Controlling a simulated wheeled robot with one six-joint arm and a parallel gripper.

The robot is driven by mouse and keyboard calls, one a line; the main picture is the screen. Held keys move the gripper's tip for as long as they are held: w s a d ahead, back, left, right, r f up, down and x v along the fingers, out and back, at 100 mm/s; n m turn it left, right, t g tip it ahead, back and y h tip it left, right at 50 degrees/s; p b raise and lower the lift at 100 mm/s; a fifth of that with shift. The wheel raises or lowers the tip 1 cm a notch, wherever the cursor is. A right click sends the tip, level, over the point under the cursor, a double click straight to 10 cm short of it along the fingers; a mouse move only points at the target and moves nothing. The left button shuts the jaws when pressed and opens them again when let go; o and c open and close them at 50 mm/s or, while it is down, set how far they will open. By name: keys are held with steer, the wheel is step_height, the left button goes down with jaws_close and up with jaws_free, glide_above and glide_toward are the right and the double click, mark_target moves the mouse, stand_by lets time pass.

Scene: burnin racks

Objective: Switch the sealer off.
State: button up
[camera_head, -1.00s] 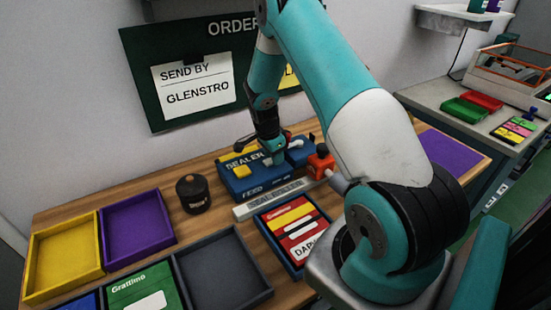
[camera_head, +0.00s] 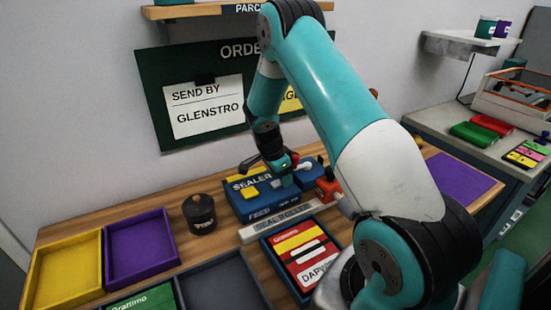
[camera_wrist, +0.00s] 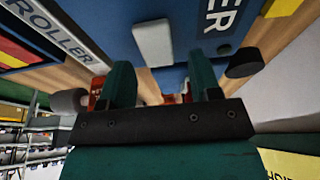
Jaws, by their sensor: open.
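The sealer (camera_head: 262,203) is a blue box on the wooden bench, with a SEALER label, a yellow block (camera_head: 251,193) on top and FEED on its front. In the wrist view the sealer's blue face (camera_wrist: 110,25) fills the top, with a pale raised piece (camera_wrist: 153,43) and a dark round knob (camera_wrist: 245,62). My gripper (camera_head: 286,179) is over the right part of the sealer. In the wrist view my gripper (camera_wrist: 163,82) has its two teal fingers apart with nothing held between them. I cannot tell whether they touch the sealer, or the switch's position.
An orange-red part (camera_head: 327,189) sits at the sealer's right. A grey seal roller strip (camera_head: 290,222) and a tray with a red-and-yellow pack (camera_head: 300,250) lie in front. A dark lidded pot (camera_head: 200,213) stands left, beside a purple tray (camera_head: 141,246) and a yellow tray (camera_head: 65,273).

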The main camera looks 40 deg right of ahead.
steer(key=b+v, duration=0.2)
steer(key=v, duration=1.4)
steer(key=shift+r, duration=0.2)
steer(key=shift+a, duration=0.15)
steer(key=s+a+r+n+t+y, duration=0.1)
steer(key=s+a+r+n+y, duration=0.2)
steer(key=a+n, duration=0.5)
steer(key=s+a+r+n+t, duration=0.1)
steer(key=s+a+r+n, duration=0.2)
steer(key=s+a+n, duration=0.5)
steer(key=s+a+r+n+g+y, duration=0.1)
steer(key=s+a+n+y, duration=0.3)
steer(key=s+a+n, duration=0.8)
steer(key=s+a+r, duration=0.1)
steer(key=s+a, duration=0.1)
steer(key=s, duration=0.1)
steer(key=shift+a+r, duration=0.3)
steer(key=shift+a, duration=0.1)
